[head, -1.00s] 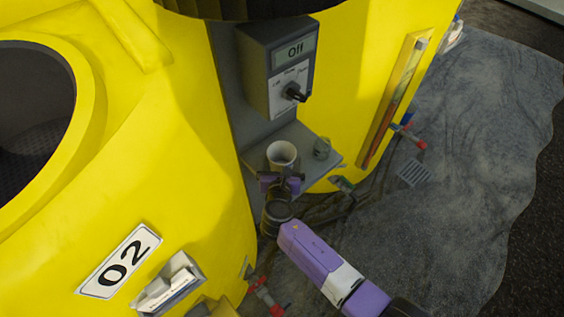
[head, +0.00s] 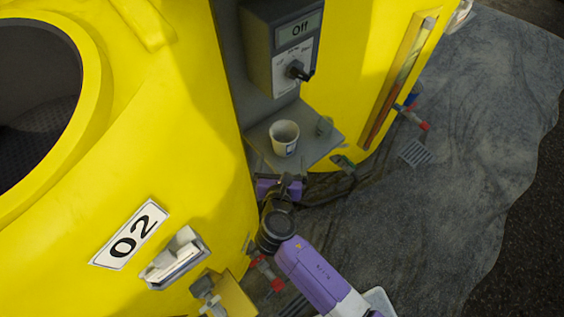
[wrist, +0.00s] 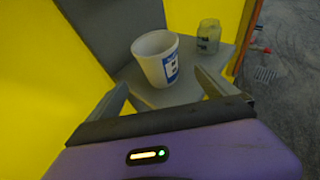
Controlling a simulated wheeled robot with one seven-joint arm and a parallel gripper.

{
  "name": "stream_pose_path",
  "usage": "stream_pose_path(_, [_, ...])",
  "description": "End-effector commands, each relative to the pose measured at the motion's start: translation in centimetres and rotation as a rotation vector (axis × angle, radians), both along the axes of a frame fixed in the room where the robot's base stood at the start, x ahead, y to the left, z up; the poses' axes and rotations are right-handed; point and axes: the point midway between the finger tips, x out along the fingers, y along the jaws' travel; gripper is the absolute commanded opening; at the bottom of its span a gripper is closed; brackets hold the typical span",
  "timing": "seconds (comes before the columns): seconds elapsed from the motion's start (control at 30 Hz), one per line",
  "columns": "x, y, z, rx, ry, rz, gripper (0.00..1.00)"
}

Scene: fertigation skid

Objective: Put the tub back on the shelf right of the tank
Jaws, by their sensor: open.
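The white tub (head: 284,138) with a blue-and-white label stands upright on the grey shelf (head: 318,148), right of the yellow tank (head: 190,110) numbered 02. It also shows in the wrist view (wrist: 157,58), ahead of the fingertips. My gripper (head: 280,182) is open and empty, apart from the tub and just in front of the shelf's near edge. In the wrist view its two fingers (wrist: 166,88) are spread, one to each side of the tub's lower part.
A small greenish jar (head: 324,126) stands on the shelf right of the tub, close to it. A grey control box (head: 284,48) reading Off hangs above the shelf. Red-handled valves (head: 418,122) and hoses are low down. A second yellow tank stands behind.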

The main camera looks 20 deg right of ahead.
Motion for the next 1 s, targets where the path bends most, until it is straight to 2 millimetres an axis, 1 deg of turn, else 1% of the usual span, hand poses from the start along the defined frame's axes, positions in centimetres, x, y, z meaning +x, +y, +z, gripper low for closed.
stream_pose_path(0.13, [-0.9, 0.4, 0.4, -0.001, 0.001, -0.001, 0.96])
stream_pose_path(0.43, [-1.2, 0.5, 0.4, 0.010, 0.000, -0.002, 0.96])
stream_pose_path(0.47, [-1.5, 0.6, 0.2, 0.026, -0.002, -0.004, 0.96])
stream_pose_path(0.53, [-2.7, 1.2, -0.5, 0.102, -0.007, -0.012, 0.96])
stream_pose_path(0.57, [-3.4, 1.6, -0.9, 0.154, -0.011, -0.019, 0.96])
stream_pose_path(0.67, [-7.1, 3.0, -2.4, 0.405, -0.038, -0.066, 0.96])
stream_pose_path(0.7, [-9.0, 3.6, -2.9, 0.532, -0.052, -0.096, 0.96])
stream_pose_path(0.77, [-11.8, 4.4, -3.2, 0.729, -0.079, -0.152, 0.96])
stream_pose_path(0.8, [-13.6, 4.7, -3.1, 0.857, -0.099, -0.194, 0.96])
stream_pose_path(0.87, [-16.2, 5.0, -2.7, 1.046, -0.132, -0.262, 0.96])
stream_pose_path(0.9, [-17.8, 5.1, -2.2, 1.167, -0.156, -0.309, 0.96])
stream_pose_path(0.97, [-20.3, 4.9, -1.2, 1.346, -0.195, -0.384, 0.96])
stream_pose_path(1.0, [-21.8, 4.7, -0.3, 1.461, -0.224, -0.434, 0.96])
